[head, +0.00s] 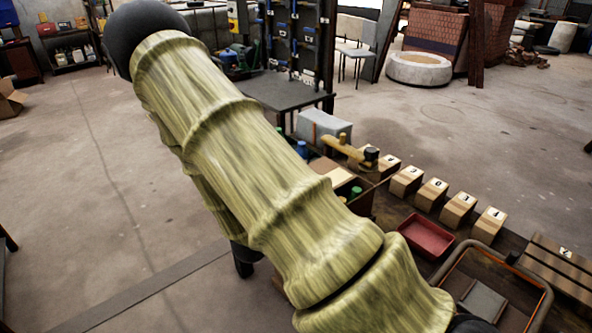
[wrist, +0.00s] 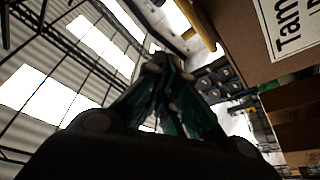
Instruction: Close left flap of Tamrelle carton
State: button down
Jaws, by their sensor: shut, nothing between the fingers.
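The Tamrelle carton (wrist: 238,38) is a brown cardboard surface at the upper right of the wrist view. It bears a white label with black lettering that begins "Tam", cut off by the picture's edge. My gripper (wrist: 160,64) points up the middle of the wrist view. Its dark fingers are together and empty. It is to the left of the carton's labelled face, and I cannot tell the gap between them. The left flap cannot be made out. In the head view my sleeved arm crosses the middle and the gripper is out of sight.
In the head view, a workbench at the lower right holds several numbered wooden blocks (head: 433,194), a red tray (head: 429,236) and a rimmed bin (head: 518,272). A dark table (head: 287,92) stands behind my arm. The floor at left is open. Brown boxes (wrist: 297,128) show at right in the wrist view.

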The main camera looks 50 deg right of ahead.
jog(key=shift+s+a+f+b, duration=0.1)
jog(key=shift+s+f+b, duration=0.1)
jog(key=shift+f+b, duration=0.3)
jog(key=shift+s+d+f+b, duration=0.1)
jog(key=shift+s+f+b, duration=0.1)
jog(key=shift+f, duration=0.55)
jog(key=shift+s+a+f+b, duration=0.1)
jog(key=shift+s+f+b, duration=0.15)
jog(key=shift+f, duration=0.35)
jog(key=shift+f, duration=0.1)
notch_tip(320, 180, up, 4)
jog(key=p, duration=0.3)
jog(key=w+b+v, duration=0.2)
jog(key=v, duration=0.8)
jog(key=shift+f, duration=0.1)
